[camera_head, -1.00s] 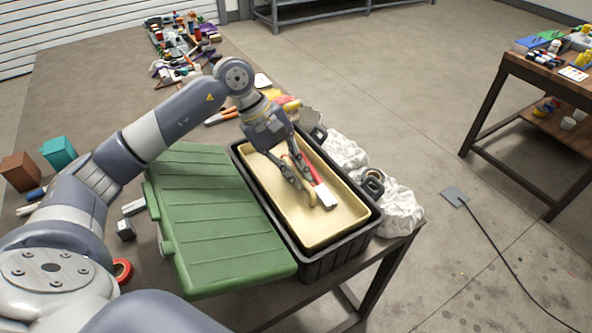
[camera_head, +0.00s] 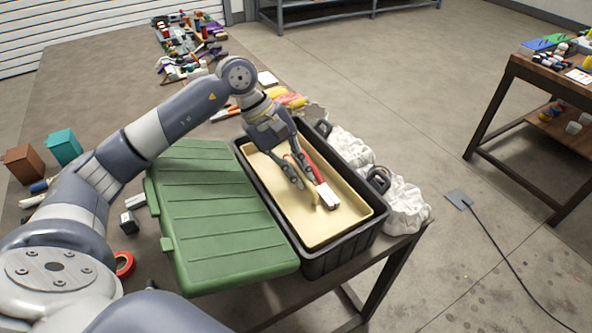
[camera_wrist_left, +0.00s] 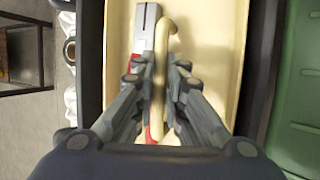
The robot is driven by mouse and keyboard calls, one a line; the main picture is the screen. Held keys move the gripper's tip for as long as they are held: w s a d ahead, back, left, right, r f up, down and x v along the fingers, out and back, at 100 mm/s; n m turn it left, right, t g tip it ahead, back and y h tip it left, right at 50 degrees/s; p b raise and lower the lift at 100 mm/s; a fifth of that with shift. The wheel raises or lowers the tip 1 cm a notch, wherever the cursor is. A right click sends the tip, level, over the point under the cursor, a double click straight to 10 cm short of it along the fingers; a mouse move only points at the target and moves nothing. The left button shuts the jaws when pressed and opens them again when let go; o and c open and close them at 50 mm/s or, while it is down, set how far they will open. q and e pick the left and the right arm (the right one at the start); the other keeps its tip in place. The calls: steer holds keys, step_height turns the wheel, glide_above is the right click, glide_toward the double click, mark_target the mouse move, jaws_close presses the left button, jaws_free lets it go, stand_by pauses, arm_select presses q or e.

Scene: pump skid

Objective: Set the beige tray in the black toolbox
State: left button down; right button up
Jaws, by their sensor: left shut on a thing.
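The beige tray (camera_head: 340,228) lies level inside the black toolbox (camera_head: 334,262), within its rim. A red tool with a grey end (camera_head: 328,197) lies in the tray. My left gripper (camera_head: 306,186) reaches down into the tray from above, shut on the tray's beige handle. In the left wrist view, the handle (camera_wrist_left: 167,62) runs between the two fingers (camera_wrist_left: 167,88), and the red tool's grey end (camera_wrist_left: 144,38) lies beside it. The tray (camera_wrist_left: 212,40) spreads around them there. The tray's underside is hidden. My right gripper is not in view.
A green lid (camera_head: 215,225) lies flat against the toolbox's left side. White crumpled cloth (camera_head: 404,205) lies along its right side. Teal (camera_head: 64,148) and brown (camera_head: 23,163) boxes stand at the left. Many tools (camera_head: 190,45) cover the table's far end.

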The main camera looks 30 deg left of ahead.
arm_select(q)
steer(key=shift+s+d+f, duration=0.15)
steer(key=shift+d+f, duration=0.2)
steer(key=c, duration=1.6)
jaws_free()
steer(key=shift+o, duration=0.2)
steer(key=shift+f, duration=0.1)
steer(key=r, duration=0.1)
steer(key=a+r, duration=0.1)
steer(key=r, duration=0.1)
steer(key=shift+w+a+r, duration=0.25)
steer(key=shift+w+r, duration=0.05)
steer(key=shift+w, duration=0.05)
steer(key=shift+s+a+v, duration=0.1)
steer(key=shift+s+v, duration=0.05)
steer(key=shift+v, duration=1.15)
steer(key=shift+s+a+v, duration=0.15)
steer(key=shift+v, duration=1.15)
steer(key=shift+f, duration=0.1)
